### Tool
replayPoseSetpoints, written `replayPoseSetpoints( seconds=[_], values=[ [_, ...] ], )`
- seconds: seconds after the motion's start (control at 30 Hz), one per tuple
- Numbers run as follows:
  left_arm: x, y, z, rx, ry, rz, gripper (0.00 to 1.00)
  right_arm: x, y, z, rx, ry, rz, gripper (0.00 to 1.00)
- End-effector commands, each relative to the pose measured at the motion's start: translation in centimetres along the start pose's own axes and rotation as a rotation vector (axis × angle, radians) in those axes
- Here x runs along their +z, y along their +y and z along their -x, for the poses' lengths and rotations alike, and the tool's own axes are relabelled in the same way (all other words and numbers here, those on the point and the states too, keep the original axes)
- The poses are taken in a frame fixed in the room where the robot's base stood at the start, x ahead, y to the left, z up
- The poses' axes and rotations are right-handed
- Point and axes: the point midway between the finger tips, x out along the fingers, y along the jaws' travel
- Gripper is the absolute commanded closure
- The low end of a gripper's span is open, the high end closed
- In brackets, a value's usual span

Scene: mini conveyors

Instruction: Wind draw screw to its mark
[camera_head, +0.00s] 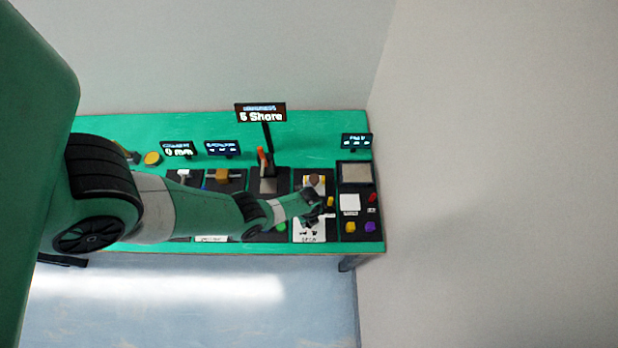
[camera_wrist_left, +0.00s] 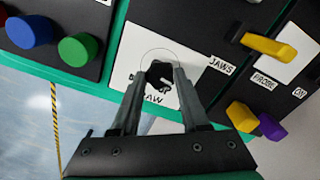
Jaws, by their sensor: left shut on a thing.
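The draw screw's black knob (camera_wrist_left: 159,74) sits on a white plate (camera_wrist_left: 128,72) with a thin circle drawn around it. A label ending in "AW" shows below it, partly covered by my fingers. My left gripper (camera_wrist_left: 160,84) is shut on the knob, one finger on each side. In the head view my left gripper (camera_head: 313,222) reaches down over the white plate (camera_head: 303,236) near the bench's front edge, and the knob is largely hidden there. I cannot read a mark on the circle. My right gripper is not in view.
A yellow lever (camera_wrist_left: 269,47), a yellow knob (camera_wrist_left: 242,117) and a purple knob (camera_wrist_left: 270,127) stand right of the plate. Green (camera_wrist_left: 78,49) and blue (camera_wrist_left: 29,31) knobs stand left. A display reads "5 Shore" (camera_head: 261,116); another reads "0 mm" (camera_head: 178,152).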

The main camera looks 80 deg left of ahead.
Motion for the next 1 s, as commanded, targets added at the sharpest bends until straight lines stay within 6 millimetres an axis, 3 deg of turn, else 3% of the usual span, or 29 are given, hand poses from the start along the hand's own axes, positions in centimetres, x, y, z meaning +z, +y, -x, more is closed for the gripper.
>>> replayPoseSetpoints(
  seconds=[1.0],
  values=[
    [-0.01, 0.05, -0.04, 0.000, 0.000, 0.964, 1.00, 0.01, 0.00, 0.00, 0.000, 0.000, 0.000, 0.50]
  ],
)
